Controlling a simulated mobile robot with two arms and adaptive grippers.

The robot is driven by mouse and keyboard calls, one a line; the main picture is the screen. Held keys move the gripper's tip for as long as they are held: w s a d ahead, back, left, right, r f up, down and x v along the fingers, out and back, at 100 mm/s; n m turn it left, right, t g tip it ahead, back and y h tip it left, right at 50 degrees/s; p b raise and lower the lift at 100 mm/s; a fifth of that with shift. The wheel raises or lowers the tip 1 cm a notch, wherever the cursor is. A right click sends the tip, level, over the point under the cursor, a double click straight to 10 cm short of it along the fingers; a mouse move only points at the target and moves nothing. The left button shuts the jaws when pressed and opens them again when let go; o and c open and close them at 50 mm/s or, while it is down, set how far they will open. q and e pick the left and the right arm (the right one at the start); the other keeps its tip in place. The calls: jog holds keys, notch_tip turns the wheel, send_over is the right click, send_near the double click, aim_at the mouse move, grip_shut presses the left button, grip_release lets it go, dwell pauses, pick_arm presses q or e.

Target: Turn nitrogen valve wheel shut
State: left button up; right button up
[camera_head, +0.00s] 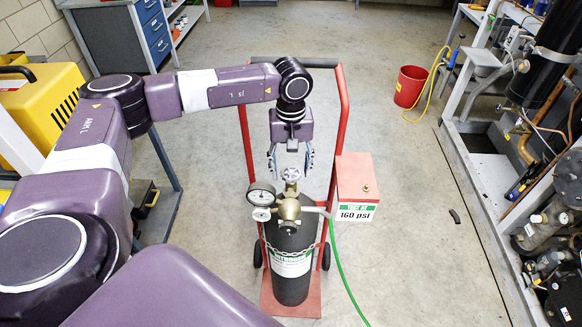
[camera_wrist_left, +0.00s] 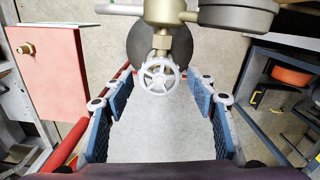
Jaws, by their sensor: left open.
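The nitrogen valve wheel (camera_head: 291,175) is a small pale spoked handwheel on top of the brass valve of the nitrogen cylinder (camera_head: 291,270). In the left wrist view the wheel (camera_wrist_left: 159,75) shows at the upper middle, with the brass valve body (camera_wrist_left: 166,10) above it. My left gripper (camera_head: 291,163) is open and points down over the wheel. Its two blue-padded fingers (camera_wrist_left: 160,110) stand wide on either side, and the wheel lies between and slightly beyond them, apart from both. My right gripper is not in view.
A pressure gauge (camera_head: 261,195) sits left of the valve. A red hand truck (camera_head: 341,110) holds the cylinder, with a red box (camera_head: 357,178) at its right. A green hose (camera_head: 345,280) runs down to the floor. The compressor rack (camera_head: 480,215) stands right; open floor lies between.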

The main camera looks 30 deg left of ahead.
pick_arm(q)
jog(key=shift+r+n, duration=0.2)
jog(key=shift+n, duration=0.5)
jog(key=shift+d+f+n, duration=0.1)
jog(key=shift+f+n, duration=0.1)
jog(key=shift+n, duration=1.1)
jog(key=n, duration=0.3)
jog(key=shift+n, duration=0.3)
jog(key=shift+n+b, duration=0.3)
jog(key=shift+n, duration=1)
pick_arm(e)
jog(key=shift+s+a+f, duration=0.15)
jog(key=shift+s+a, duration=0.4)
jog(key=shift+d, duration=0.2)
pick_arm(q)
jog(key=shift+c, duration=0.3)
